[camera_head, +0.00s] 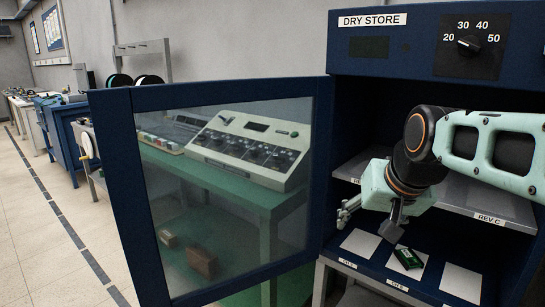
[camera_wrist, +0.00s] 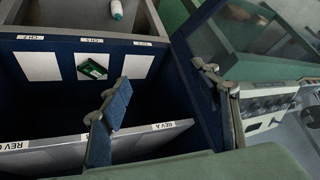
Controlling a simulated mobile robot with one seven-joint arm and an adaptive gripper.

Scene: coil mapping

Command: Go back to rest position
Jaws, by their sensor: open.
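My gripper (camera_head: 369,217) is open and empty in the head view, at the mouth of the dry store cabinet (camera_head: 420,67), above its floor. In the wrist view my gripper (camera_wrist: 165,78) shows its two fingers wide apart with nothing between them. A small green board (camera_head: 408,258) lies on the middle of three white pads, below and a little right of the fingers, apart from them. The green board (camera_wrist: 92,69) also shows in the wrist view on the middle pad. My arm reaches in from the right and hides part of the cabinet's inside.
The cabinet's glass door (camera_head: 230,185) stands open to the left of my gripper. A grey shelf (camera_head: 470,197) labelled REV C is close to my wrist. Behind the glass is a green bench (camera_head: 215,180) with a control console (camera_head: 250,148). Open floor (camera_head: 40,235) lies at far left.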

